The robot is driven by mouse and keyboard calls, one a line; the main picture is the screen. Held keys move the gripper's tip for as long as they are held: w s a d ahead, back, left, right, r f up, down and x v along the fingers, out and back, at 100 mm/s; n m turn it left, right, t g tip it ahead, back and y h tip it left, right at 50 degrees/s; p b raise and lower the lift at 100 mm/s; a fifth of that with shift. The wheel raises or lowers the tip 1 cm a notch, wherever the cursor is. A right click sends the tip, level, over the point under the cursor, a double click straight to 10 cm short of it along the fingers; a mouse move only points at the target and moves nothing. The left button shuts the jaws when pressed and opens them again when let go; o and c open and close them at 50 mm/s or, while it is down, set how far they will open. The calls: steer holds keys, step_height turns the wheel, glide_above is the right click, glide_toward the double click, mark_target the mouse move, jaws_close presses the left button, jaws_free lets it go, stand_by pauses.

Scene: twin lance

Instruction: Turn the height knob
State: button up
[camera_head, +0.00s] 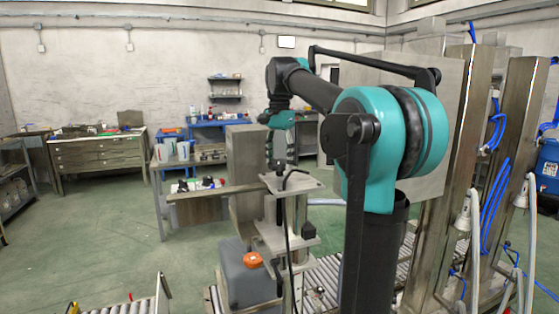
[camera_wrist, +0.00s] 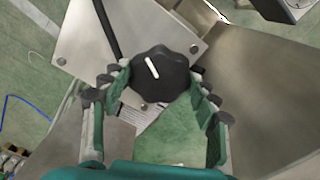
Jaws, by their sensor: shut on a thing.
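The height knob (camera_wrist: 160,75) is black with a scalloped rim and a white pointer line, which slants from upper left to lower right. In the wrist view my gripper (camera_wrist: 163,85) has its teal-padded fingers on either side of the knob, shut on it. The knob sits over a metal plate (camera_wrist: 100,45). In the head view my gripper (camera_head: 281,163) is beside the metal column, at the far end of my arm. I cannot make out the knob in the head view.
A metal column (camera_head: 245,165) stands just left of my gripper. A bracket plate (camera_head: 290,182) with a black cable is in front of it. A grey canister (camera_head: 245,275) with an orange cap stands below. Tall steel frames (camera_head: 470,150) with blue hoses rise at the right.

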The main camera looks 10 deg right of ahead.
steer(key=n, duration=0.4)
steer(key=shift+n, duration=0.3)
steer(key=n, duration=1)
steer(key=shift+n, duration=0.4)
steer(key=n, duration=0.5)
steer(key=shift+n, duration=0.3)
steer(key=n, duration=2)
